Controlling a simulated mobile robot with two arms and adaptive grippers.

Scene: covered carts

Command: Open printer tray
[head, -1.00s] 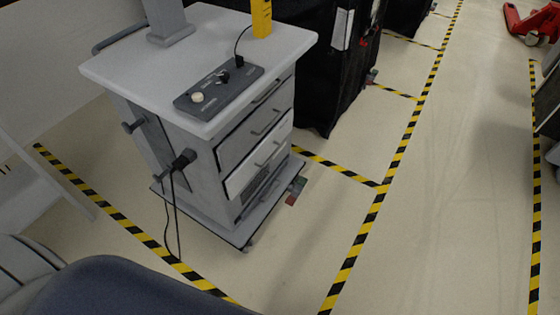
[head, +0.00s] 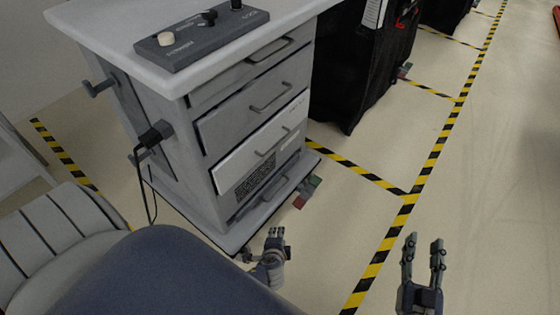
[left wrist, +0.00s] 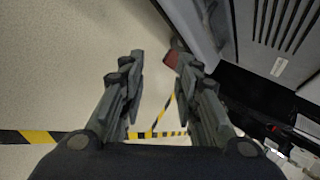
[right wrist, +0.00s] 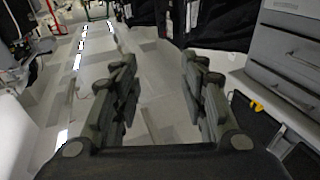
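A grey cabinet on a low base stands left of centre in the head view. Its front has stacked drawers with bar handles: a top drawer (head: 240,75), a second drawer (head: 255,108), a lighter third drawer (head: 262,146) and a low panel with a vent grille (head: 258,183). I cannot tell which one is the printer tray. My left gripper (head: 276,233) is open and empty, low in front of the cabinet's base. My right gripper (head: 423,243) is open and empty, to the right of the cabinet over the floor. Drawers (right wrist: 282,56) also show in the right wrist view.
A control box (head: 200,40) with knobs lies on the cabinet top. A cable plug (head: 155,135) sticks out of its left side. A black covered cart (head: 360,70) stands behind to the right. Yellow-black tape (head: 425,172) marks the floor; the right side is clear.

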